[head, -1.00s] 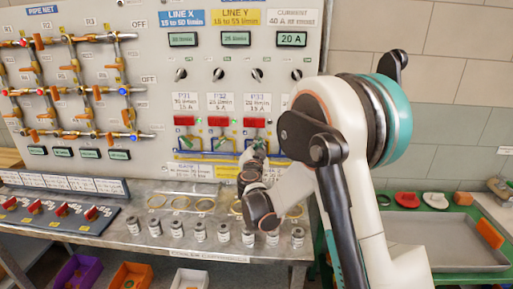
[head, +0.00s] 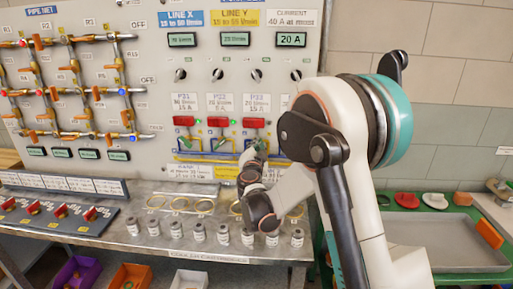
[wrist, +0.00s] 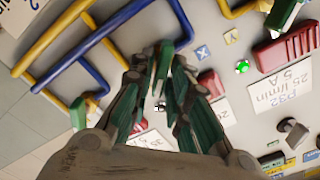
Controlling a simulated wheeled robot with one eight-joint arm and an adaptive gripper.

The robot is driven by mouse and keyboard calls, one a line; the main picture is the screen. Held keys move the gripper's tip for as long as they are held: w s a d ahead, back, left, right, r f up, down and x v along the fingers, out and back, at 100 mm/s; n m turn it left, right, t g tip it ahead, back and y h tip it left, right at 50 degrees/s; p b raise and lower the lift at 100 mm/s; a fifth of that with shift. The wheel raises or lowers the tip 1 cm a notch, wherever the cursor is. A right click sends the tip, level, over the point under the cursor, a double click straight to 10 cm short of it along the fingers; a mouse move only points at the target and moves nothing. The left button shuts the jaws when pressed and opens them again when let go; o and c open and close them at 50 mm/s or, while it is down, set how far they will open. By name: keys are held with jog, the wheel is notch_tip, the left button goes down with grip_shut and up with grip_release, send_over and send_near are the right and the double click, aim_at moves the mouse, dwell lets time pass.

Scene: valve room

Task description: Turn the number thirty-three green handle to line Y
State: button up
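The control panel carries a row of green handles under red switches and labels P31, P32 and P33. The P33 green handle (wrist: 163,65) stands between my fingers in the wrist view. My gripper (wrist: 160,75) is shut on it, the fingers lying along both sides. In the head view my gripper (head: 258,148) is at the P33 column, under its red switch (head: 253,123), and mostly hides the handle. The P32 green handle (head: 219,143) is just left. The yellow LINE Y sign (head: 235,18) is above, with a lit display (head: 235,39) whose digits are hard to read.
Blue and yellow pipes (wrist: 70,55) run close beside my fingers. The P32 red switch (wrist: 285,48) and label are to the right. Below, a metal bench holds several small canisters (head: 224,234). A pipe net (head: 80,85) fills the panel's left.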

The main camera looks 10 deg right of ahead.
jog(key=shift+o, duration=0.2)
jog(key=v, duration=1.2)
jog(key=shift+o, duration=0.2)
